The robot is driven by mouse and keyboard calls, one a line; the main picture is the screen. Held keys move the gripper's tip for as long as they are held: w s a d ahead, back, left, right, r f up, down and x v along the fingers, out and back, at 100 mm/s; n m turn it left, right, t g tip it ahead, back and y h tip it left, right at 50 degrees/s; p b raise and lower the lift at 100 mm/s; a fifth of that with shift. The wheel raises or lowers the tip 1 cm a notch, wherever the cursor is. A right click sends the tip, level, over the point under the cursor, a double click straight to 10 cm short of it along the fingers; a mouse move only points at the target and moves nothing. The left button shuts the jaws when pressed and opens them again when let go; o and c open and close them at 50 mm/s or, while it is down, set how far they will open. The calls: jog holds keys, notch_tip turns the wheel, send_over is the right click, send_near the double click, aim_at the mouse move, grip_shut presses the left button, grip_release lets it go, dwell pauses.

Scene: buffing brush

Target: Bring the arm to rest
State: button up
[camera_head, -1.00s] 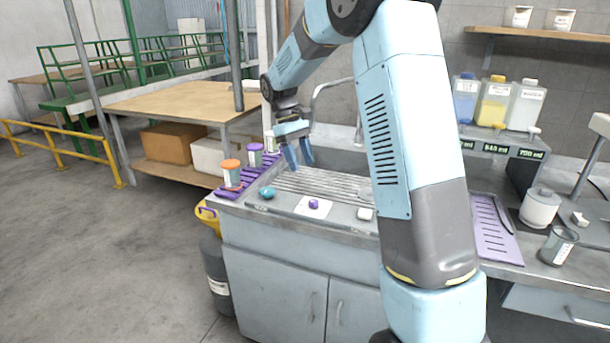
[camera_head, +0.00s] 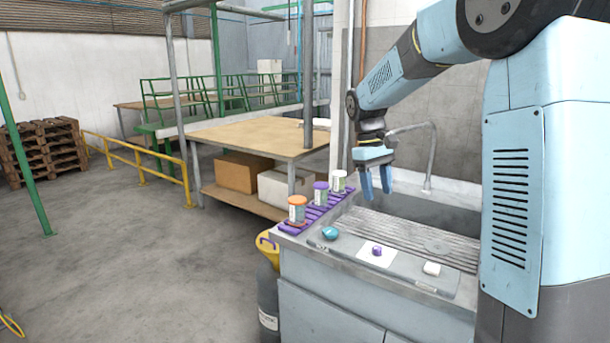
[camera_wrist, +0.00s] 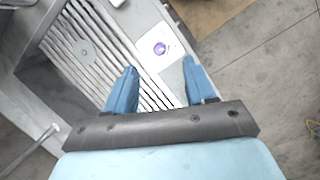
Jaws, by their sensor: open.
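My gripper (camera_head: 377,182) hangs from my arm above the ribbed drainboard of the sink counter, its blue fingers pointing down. In the wrist view my gripper (camera_wrist: 160,88) is open, with nothing between its fingers. Below it are the ribbed drainboard (camera_wrist: 75,45) and a white card with a small purple object (camera_wrist: 160,48). The purple object (camera_head: 377,250) also shows on its white card in the head view, near the counter's front edge.
Jars with orange (camera_head: 297,209), purple (camera_head: 321,192) and white (camera_head: 339,181) lids stand on a purple rack at the counter's left end. A teal item (camera_head: 330,232) and a white block (camera_head: 431,268) lie near the front edge. A tap (camera_head: 431,155) rises behind. Open floor lies left.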

jog(key=s+d+r+m+t+y, duration=0.1)
jog(key=s+t, duration=0.3)
jog(key=s, duration=1)
jog(key=s+d+r+m+t+y, duration=0.1)
jog(key=s+d+r+m+t, duration=0.1)
jog(key=s, duration=1.2)
jog(key=shift+d+r+m+t, duration=0.15)
jog(key=shift+r+m+t, duration=0.65)
jog(key=shift+m, duration=0.4)
